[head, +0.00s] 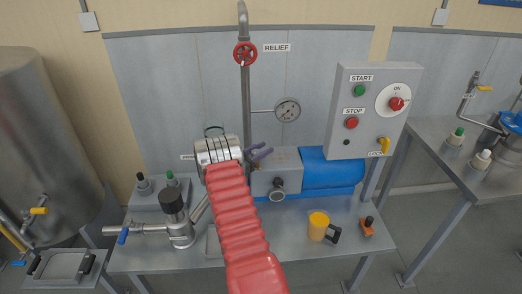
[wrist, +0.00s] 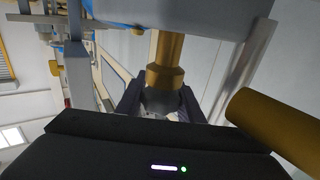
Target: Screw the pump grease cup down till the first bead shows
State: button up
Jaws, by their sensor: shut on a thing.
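In the wrist view, the grease cup (wrist: 163,100) is a dark, rounded cap at the end of a brass stem (wrist: 166,62). The two dark fingers of my gripper (wrist: 160,104) stand on either side of the cup and are shut on it. The fingers and the black gripper body hide the cup's sides and lower part. In the head view, the purplish fingers of my gripper (head: 261,152) show beyond the red arm cover, at the left end of the grey pump housing (head: 290,180). The cup cannot be made out there.
A brass-coloured cylinder (wrist: 280,130) stands close at right in the wrist view. On the bench are a blue motor (head: 330,174), a yellow mug (head: 318,226) and a black-topped valve (head: 173,205). A control box (head: 370,110) stands behind at right. The bench's front right is partly clear.

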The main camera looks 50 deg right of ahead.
aim_at(252, 154)
jog(key=shift+s+r+m+g+y, duration=0.1)
jog(key=shift+s+m+g+y, duration=0.2)
jog(key=shift+m+g, duration=0.55)
jog(key=shift+g, duration=0.35)
jog(key=o, duration=1.1)
jog(key=shift+v, duration=3.8)
jog(key=shift+d, duration=0.1)
